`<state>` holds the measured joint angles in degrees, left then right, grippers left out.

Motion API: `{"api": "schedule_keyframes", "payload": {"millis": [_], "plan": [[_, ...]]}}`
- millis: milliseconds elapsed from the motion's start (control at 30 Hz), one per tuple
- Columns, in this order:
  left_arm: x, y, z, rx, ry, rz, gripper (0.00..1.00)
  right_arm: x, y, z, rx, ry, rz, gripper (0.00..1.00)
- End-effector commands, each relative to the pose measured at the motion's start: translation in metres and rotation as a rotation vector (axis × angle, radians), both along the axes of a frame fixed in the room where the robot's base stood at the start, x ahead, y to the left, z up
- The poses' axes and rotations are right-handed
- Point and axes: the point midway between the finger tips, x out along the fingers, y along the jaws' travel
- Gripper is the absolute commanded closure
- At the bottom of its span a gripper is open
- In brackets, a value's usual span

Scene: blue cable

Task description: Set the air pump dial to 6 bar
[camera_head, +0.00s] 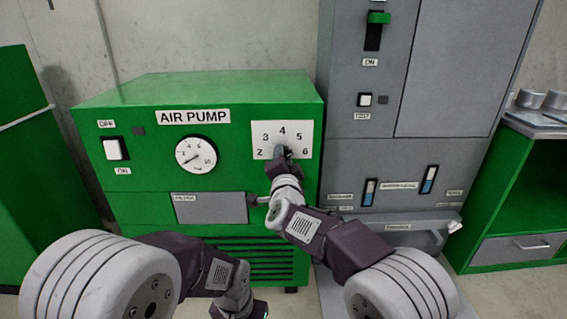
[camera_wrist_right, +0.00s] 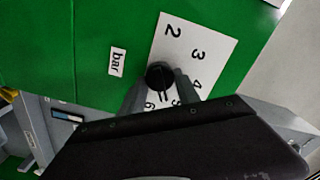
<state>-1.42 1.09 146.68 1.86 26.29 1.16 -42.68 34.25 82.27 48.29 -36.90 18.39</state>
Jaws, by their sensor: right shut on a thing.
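The green air pump (camera_head: 200,90) stands ahead with a white dial scale plate (camera_head: 305,132) marked 2 to 6. The black dial knob (camera_wrist_right: 159,74) shows in the right wrist view, with "bar" beside it. My right gripper (camera_head: 281,153) is shut on the knob, one finger on each side, and hides it in the head view. A pale mark on the knob's lower side points between 5 and 6; the exact setting is hard to tell. The round gauge (camera_head: 196,155) has its needle toward the lower left. My left gripper (camera_head: 243,305) is low at the bottom edge, its fingers unclear.
A white rocker switch (camera_head: 113,149) sits between OFF and ON labels at the pump's left. A grey panel (camera_head: 210,208) is below the gauge. A tall grey cabinet (camera_head: 365,150) stands close on the right, with a green shelf unit (camera_head: 500,200) beyond it.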

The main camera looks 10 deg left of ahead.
Motion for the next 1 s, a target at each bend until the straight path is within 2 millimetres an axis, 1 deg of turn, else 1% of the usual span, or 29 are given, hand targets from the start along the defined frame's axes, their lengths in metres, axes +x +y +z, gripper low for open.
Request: {"api": "schedule_keyframes", "payload": {"millis": [33,100,300,500,733,1000], "plan": [[0.0,0.0,-0.006,0.0,0.0,0.0,0.64,0.0,0.0,-0.004,0.04,0.013,0.001,1.0],[0.0,0.0,-0.009,0.0,0.0,0.0,0.64,0.0,0.0,-0.004,0.102,0.031,0.0,1.0],[0.0,0.0,-0.018,0.0,0.0,0.0,0.64,0.0,0.0,-0.004,0.262,0.078,0.0,1.0],[0.0,0.0,-0.025,0.0,0.0,0.0,0.64,0.0,0.0,-0.004,0.385,0.113,0.0,1.0],[0.0,0.0,-0.03,0.0,0.0,0.0,0.64,0.0,0.0,-0.004,0.472,0.139,0.0,1.0],[0.0,0.0,-0.031,0.0,0.0,0.0,0.64,0.0,0.0,-0.003,0.51,0.151,0.0,1.0]]}}
